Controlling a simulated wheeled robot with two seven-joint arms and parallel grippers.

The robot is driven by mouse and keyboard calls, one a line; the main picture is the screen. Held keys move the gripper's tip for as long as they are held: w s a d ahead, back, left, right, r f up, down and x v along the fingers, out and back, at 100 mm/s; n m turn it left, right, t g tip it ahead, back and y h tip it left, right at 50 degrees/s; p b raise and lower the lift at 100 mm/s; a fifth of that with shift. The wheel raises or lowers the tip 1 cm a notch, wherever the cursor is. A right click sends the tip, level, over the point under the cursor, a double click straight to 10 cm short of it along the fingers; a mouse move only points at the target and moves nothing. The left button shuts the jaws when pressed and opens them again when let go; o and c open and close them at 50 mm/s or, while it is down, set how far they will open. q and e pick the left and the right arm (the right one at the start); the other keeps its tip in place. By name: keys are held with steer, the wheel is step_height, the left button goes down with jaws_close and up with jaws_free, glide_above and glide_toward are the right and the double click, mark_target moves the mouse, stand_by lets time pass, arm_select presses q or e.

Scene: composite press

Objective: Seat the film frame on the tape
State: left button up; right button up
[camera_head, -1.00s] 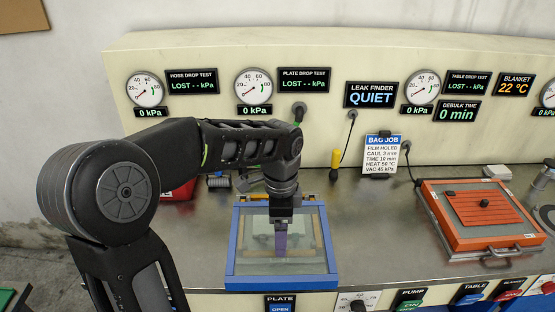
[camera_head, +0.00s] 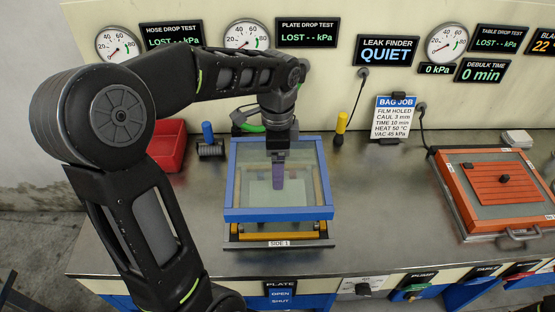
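The film frame (camera_head: 277,214) is a blue rectangular frame with clear film, in the middle of the head view. My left gripper (camera_head: 278,183) reaches down over its middle, shut around a purple upright piece that seems to be the frame's grip. The fingertips themselves are hard to make out. Yellow tape (camera_head: 278,235) shows in front of the frame's near edge, on a dark plate (camera_head: 310,246) labelled SIDE 1. More yellow strips show faintly through the film. The frame seems set back from the plate's front edge; I cannot tell whether it touches the tape. My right gripper is out of view.
An orange panel (camera_head: 503,185) with a dark knob lies on the right of the steel bench. A red bin (camera_head: 167,147), a blue-handled roller (camera_head: 209,148) and a yellow tool (camera_head: 340,128) are near the back. Bare bench lies between the plate and orange panel.

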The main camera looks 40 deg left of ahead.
arm_select(q)
steer(key=shift+f+b, duration=2.05)
steer(key=shift+f, duration=0.9)
steer(key=shift+f+b, duration=0.35)
steer(key=shift+f, duration=0.3)
steer(key=o, duration=1.8)
steer(key=shift+c, duration=0.2)
steer(key=shift+s, duration=0.1)
steer(key=shift+r, duration=3.9)
